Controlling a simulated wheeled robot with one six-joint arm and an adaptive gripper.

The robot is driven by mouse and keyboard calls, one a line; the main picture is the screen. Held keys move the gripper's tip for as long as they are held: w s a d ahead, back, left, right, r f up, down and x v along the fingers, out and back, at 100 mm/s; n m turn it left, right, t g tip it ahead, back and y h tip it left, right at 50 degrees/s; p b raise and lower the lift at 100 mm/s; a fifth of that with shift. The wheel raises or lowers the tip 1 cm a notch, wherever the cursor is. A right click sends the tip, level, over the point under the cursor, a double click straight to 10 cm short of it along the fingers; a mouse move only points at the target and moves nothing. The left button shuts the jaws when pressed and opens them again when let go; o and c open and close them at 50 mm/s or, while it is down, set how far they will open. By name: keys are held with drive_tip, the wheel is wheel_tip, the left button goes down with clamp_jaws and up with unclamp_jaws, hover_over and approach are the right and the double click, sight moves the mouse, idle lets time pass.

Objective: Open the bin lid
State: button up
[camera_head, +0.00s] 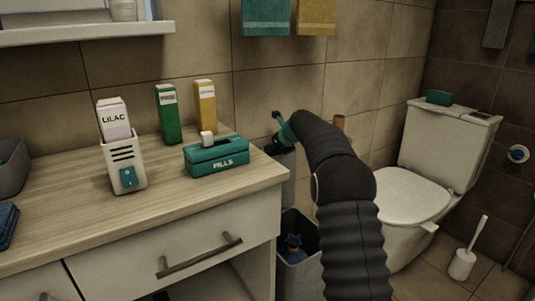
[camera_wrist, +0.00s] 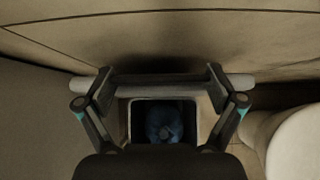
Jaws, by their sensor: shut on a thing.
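The bin (camera_head: 298,268) stands on the floor between the cabinet and the toilet. Its mouth is uncovered, and a dark blue item (camera_head: 294,245) shows inside. The grey lid (camera_head: 288,172) stands raised, roughly upright, at the back of the bin, partly hidden by my arm and the counter. My gripper (camera_head: 282,130) is at the lid's upper part. In the wrist view my gripper (camera_wrist: 159,83) has its fingers at both sides of the lid, seen nearly edge-on, and is shut on it. The open bin (camera_wrist: 132,122) with the blue item (camera_wrist: 172,123) shows below.
The wooden counter (camera_head: 60,215) is at the left, with a teal pills box (camera_head: 217,160), cartons and a white lilac device (camera_head: 123,166). The toilet (camera_head: 412,200) is close on the right, with a toilet brush (camera_head: 463,263) beside it. The tiled wall is just behind the bin.

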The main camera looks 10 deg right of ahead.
drive_tip(key=shift+w+f, duration=0.15)
idle(0.3)
drive_tip(key=o, duration=1.3)
drive_tip(key=shift+a, duration=0.1)
drive_tip(key=v, duration=1.2)
